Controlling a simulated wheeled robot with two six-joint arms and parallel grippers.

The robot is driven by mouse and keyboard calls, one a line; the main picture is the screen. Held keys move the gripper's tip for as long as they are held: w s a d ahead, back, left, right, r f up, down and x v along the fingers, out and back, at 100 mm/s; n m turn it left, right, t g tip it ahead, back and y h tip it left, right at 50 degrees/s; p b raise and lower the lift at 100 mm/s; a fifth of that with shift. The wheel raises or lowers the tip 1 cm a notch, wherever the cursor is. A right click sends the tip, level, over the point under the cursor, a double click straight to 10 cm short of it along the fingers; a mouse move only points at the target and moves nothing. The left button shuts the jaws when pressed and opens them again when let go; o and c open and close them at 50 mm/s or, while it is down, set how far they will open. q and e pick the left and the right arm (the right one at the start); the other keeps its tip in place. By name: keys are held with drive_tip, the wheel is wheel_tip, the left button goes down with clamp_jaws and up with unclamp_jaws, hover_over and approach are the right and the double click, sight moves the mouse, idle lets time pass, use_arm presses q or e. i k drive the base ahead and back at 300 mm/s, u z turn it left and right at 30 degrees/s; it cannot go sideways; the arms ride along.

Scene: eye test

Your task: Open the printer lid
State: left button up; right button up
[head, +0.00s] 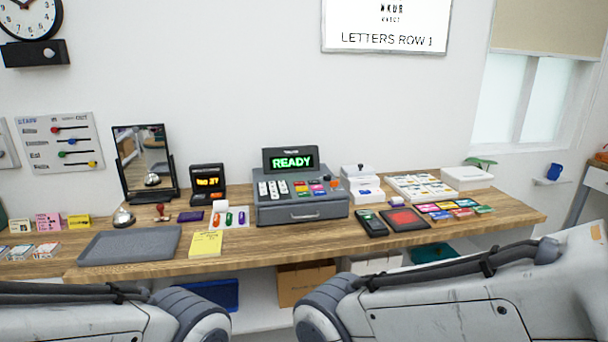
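A small white device (361,184) with a dark knob on top stands on the wooden counter, just right of the grey cash register. It may be the printer, but it is too small to be sure. Its upper part looks down, and I cannot make out a lid seam. A grey cash register (302,213) with a green "READY" display stands at the counter's middle. Neither of my grippers is in view. Only my arm links show along the bottom left and bottom right, in front of the counter.
A grey tray (130,245), a yellow pad (206,243), a black handheld terminal (371,223) and a dark pad with a red top (405,219) lie along the front. A mirror (145,163) and a small display (207,184) stand behind. A white box (466,178) sits back right.

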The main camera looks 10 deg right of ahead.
sight(360, 170)
drive_tip(key=i, duration=1.4)
drive_tip(key=z, duration=2.65)
drive_tip(key=i, duration=1.75)
drive_tip(key=u, duration=2.65)
drive_tip(key=i, duration=0.5)
drive_tip(key=u, duration=0.1)
